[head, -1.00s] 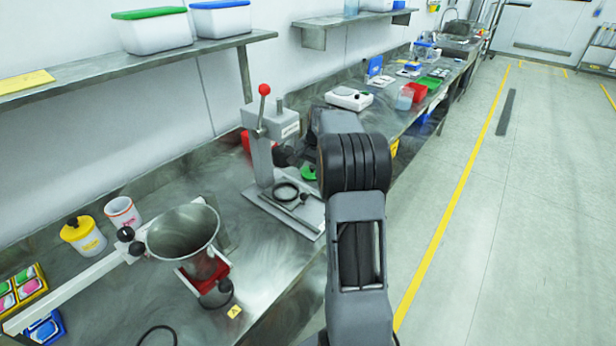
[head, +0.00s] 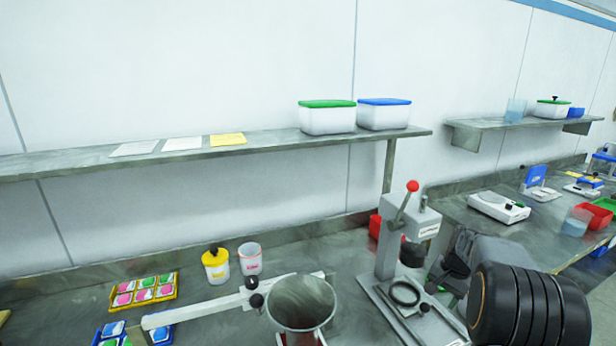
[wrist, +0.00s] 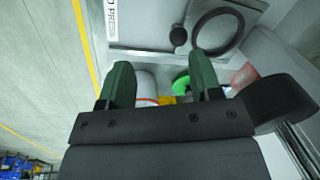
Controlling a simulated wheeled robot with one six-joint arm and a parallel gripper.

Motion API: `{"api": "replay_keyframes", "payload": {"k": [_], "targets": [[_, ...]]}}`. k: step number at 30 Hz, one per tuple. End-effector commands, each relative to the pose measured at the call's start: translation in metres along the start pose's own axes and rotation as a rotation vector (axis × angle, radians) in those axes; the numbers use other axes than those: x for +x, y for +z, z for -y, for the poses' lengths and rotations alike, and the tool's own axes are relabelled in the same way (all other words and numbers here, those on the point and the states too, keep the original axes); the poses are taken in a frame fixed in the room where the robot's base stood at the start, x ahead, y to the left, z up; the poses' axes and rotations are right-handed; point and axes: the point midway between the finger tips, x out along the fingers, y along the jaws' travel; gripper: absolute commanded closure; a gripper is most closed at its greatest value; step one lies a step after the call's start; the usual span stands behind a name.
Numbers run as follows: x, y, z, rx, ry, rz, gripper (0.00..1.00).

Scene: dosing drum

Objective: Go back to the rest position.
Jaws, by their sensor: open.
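In the wrist view my gripper (wrist: 160,82) is open, with its two dark green fingers apart and nothing held between them. Beyond the fingers a white and red container and a green round thing show in part. In the head view my arm is at the lower right, in front of the bench and right of the grey lever press (head: 393,250) with its red knob. The fingers cannot be made out clearly in that view. The press base with its black ring (wrist: 218,32) shows at the top of the wrist view.
A metal funnel (head: 301,303) stands left of the press. A yellow-lidded jar (head: 216,267), a white cup (head: 250,260) and a yellow tray (head: 112,300) of coloured packs are farther left. A wall shelf (head: 250,146) runs above. A white scale (head: 498,207) stands on the right bench.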

Motion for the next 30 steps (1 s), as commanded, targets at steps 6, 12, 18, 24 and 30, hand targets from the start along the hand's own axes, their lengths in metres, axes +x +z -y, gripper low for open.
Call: {"api": "replay_keyframes", "payload": {"k": [6, 12, 18, 24, 30], "targets": [[-0.024, 0.106, 0.004, -0.320, 0.047, -0.028, 0.42], [-0.040, 0.204, -0.001, -0.601, 0.059, -0.093, 0.42], [-0.049, 0.266, -0.010, -0.760, 0.038, -0.169, 0.42], [-0.064, 0.290, -0.006, -0.834, -0.005, -0.241, 0.42], [-0.069, 0.293, -0.003, -0.850, -0.017, -0.259, 0.42]]}}
